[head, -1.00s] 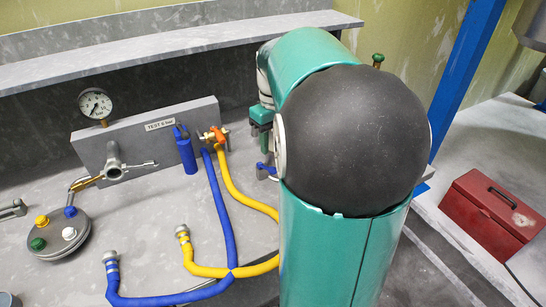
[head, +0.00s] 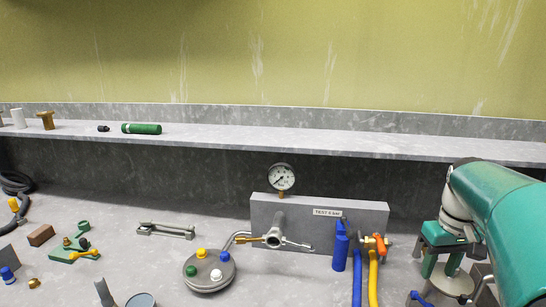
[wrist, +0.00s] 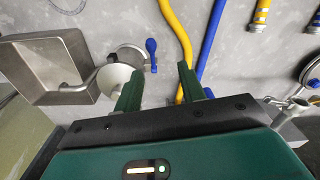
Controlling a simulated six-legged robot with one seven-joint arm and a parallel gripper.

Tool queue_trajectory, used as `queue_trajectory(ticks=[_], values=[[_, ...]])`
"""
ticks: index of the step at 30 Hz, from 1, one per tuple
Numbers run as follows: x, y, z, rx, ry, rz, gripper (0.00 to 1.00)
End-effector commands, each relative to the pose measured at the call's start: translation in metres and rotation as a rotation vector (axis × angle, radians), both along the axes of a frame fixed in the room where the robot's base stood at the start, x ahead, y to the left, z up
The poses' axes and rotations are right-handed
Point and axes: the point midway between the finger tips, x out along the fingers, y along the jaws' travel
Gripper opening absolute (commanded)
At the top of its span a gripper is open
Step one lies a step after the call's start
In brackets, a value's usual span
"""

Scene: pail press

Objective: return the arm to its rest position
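My gripper (head: 441,272) is at the right of the head view, below my teal arm and above the grey bench (head: 150,235). In the wrist view my gripper (wrist: 160,88) has its two green fingers apart, with nothing held between them. A pale round disc (wrist: 114,78) shows beside and beyond the left finger; I cannot tell whether they touch. A blue-tipped lever (wrist: 151,48) is beyond the gap. The yellow hose (wrist: 172,20) and blue hose (wrist: 212,35) run past the right finger. Most of my arm is outside the head view.
The grey test panel (head: 375,218) with a pressure gauge (head: 281,178) stands left of my gripper. A round lid with coloured knobs (head: 209,269) lies in front. A shelf (head: 300,140) runs along the wall above. A metal basin (wrist: 40,62) is left in the wrist view.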

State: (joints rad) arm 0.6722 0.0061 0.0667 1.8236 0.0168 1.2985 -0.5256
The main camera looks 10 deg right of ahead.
Motion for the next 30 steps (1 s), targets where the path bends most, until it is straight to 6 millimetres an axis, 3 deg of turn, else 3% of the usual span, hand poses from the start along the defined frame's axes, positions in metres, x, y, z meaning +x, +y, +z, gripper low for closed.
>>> queue_trajectory(ticks=[5, 9, 18, 24, 30], values=[[-0.007, 0.074, 0.013, -0.06, -0.09, 0.03, 0.4], [-0.024, 0.13, 0.013, -0.087, -0.182, 0.045, 0.4], [-0.076, 0.222, -0.005, -0.066, -0.392, 0.076, 0.4], [-0.096, 0.247, -0.017, -0.031, -0.467, 0.083, 0.4], [-0.098, 0.249, -0.019, -0.026, -0.472, 0.079, 0.4]])
